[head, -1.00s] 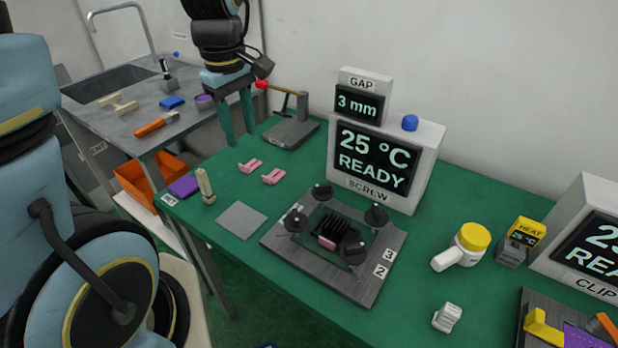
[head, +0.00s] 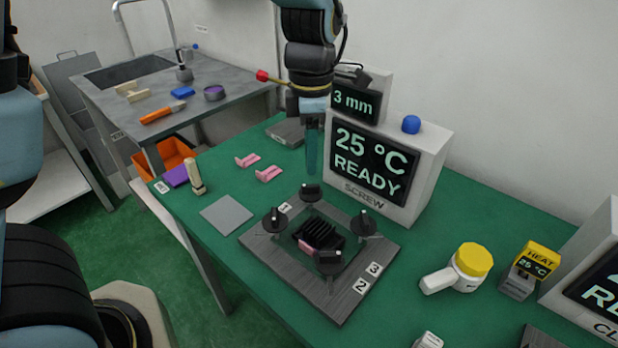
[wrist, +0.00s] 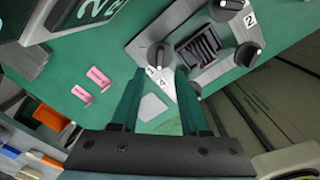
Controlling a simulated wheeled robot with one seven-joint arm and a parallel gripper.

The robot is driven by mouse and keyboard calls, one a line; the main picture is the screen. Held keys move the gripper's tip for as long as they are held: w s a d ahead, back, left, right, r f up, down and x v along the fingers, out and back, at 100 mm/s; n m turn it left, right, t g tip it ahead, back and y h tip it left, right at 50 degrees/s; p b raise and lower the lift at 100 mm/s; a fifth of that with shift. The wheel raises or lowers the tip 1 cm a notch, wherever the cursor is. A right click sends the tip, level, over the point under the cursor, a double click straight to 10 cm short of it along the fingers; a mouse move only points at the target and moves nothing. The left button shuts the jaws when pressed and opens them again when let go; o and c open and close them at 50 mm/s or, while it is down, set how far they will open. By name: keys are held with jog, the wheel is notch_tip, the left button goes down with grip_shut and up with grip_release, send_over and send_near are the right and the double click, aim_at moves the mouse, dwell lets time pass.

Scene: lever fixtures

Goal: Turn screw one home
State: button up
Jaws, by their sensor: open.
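The screw fixture (head: 375,243) is a grey plate on the green table with several black knobs around a dark finned block (head: 318,232) with a pink part. A label at its back left (head: 285,207) sits between the back knob (head: 311,192) and the left knob (head: 274,220). In the wrist view, labels 1 and 4 lie beside one knob (wrist: 160,58), just beyond the fingertips. My gripper (head: 312,172) is open and empty, pointing down above the back of the fixture. In the wrist view its two green fingers (wrist: 158,78) are apart, touching no knob.
The screw display (head: 385,165) reads 25 °C READY, with a 3 mm gap display (head: 353,102) above, close behind my gripper. Pink clips (head: 268,174) and a grey square (head: 226,214) lie left. A yellow-capped bottle (head: 471,262) stands right.

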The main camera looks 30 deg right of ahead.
aim_at(311, 185)
notch_tip(311, 185, down, 7)
jog(key=shift+r, duration=0.2)
grip_shut()
dwell(0.4)
